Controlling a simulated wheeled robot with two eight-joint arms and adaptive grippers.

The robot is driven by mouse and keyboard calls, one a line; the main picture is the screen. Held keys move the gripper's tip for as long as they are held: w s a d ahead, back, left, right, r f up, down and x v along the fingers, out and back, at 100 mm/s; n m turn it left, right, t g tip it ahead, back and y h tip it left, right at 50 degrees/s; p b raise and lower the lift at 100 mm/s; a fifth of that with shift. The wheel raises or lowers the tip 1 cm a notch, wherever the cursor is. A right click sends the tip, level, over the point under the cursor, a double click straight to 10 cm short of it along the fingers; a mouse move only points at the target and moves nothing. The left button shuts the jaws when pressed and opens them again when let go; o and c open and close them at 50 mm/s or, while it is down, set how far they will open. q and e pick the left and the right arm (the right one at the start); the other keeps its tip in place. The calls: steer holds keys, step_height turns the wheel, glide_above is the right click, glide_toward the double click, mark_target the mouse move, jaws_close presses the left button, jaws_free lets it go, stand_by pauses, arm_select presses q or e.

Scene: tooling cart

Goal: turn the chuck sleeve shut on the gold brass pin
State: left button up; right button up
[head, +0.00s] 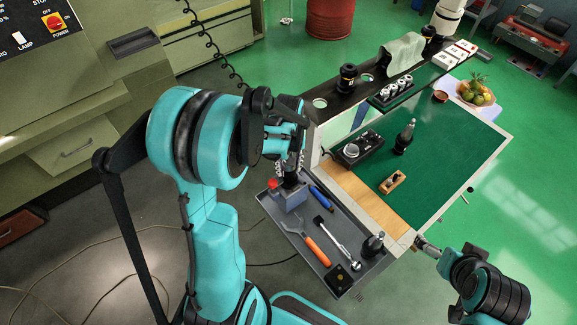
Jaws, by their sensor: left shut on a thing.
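My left gripper (291,165) points down over the near-left end of the grey tray and is shut on the top of a dark upright piece (290,181), which looks like the chuck with its sleeve. This piece stands in a blue-grey block (291,198) on the tray. The fingers and wrist hide most of the sleeve. I cannot make out the gold brass pin. My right gripper (424,243) is low at the cart's near-right corner, apart from the chuck; its fingers are too small to read.
The grey tray (318,268) also holds a red piece (273,184), a blue-handled tool (321,198), an orange-handled wrench (317,250), a ratchet (337,240) and a dark holder (373,244). On the green mat (440,160) stand a dark bottle-shaped holder (404,138) and a small wooden block (392,182).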

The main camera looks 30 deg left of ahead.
arm_select(q)
steer(key=m+b, duration=0.2)
steer(key=m, duration=0.3)
steer(key=shift+f+m, duration=0.1)
steer(key=shift+m, duration=0.2)
steer(key=m+b, duration=0.1)
steer(key=m, duration=0.4)
stand_by(0.5)
steer(key=o, duration=1.2)
steer(key=shift+c, duration=0.2)
step_height(320, 180, up, 12)
steer(key=shift+r, duration=0.1)
